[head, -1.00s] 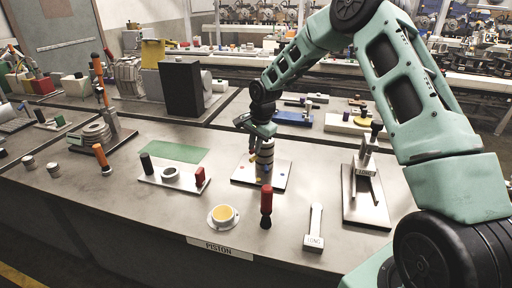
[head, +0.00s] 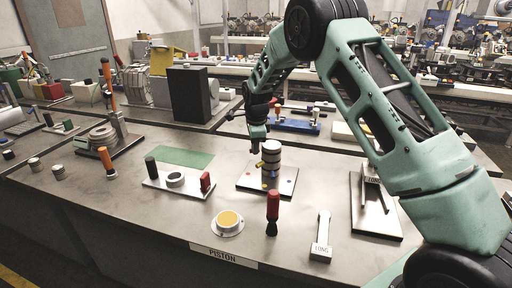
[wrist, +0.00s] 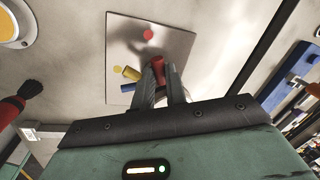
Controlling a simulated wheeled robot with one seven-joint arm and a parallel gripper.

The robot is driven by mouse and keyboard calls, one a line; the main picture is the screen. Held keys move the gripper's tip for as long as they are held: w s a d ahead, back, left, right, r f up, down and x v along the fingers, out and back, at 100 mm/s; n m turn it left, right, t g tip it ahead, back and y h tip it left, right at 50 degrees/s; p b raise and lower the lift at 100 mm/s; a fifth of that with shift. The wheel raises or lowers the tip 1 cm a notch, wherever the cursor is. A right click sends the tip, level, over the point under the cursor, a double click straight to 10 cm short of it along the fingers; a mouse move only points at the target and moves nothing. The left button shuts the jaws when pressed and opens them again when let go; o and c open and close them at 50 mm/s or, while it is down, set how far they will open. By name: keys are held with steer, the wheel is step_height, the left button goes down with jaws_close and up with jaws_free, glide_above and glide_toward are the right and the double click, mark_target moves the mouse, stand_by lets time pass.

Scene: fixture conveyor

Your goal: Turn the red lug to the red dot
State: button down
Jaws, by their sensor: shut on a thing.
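The banded grey cylinder (head: 271,156) stands upright on a pale square plate (head: 247,182). In the wrist view the red lug (wrist: 157,68) sits between the fingers of my gripper (wrist: 161,78), which is shut on it. The red dot (wrist: 148,34) lies on the plate beyond the lug, apart from it. The yellow lug (wrist: 131,74) and blue lug (wrist: 127,87) stick out left of the fingers, near a yellow dot (wrist: 117,69). In the head view my gripper (head: 254,150) is at the cylinder's left side, where the red lug cannot be made out.
A red-handled brush (head: 272,212), a yellow-topped piston (head: 228,222) and a grey LONG wrench (head: 322,238) stand or lie in front. A plate with black and red posts (head: 178,183) is on the left. A tall black block (head: 188,95) stands behind.

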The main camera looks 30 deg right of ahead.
steer(key=shift+w, duration=0.15)
stand_by(0.4)
steer(key=c, duration=1.4)
jaws_free()
steer(key=shift+r, duration=0.1)
steer(key=s+a+r+b, duration=0.1)
steer(key=s+r+b, duration=0.1)
steer(key=r, duration=1.5)
steer(key=shift+s, duration=0.65)
steer(key=shift+a, duration=0.1)
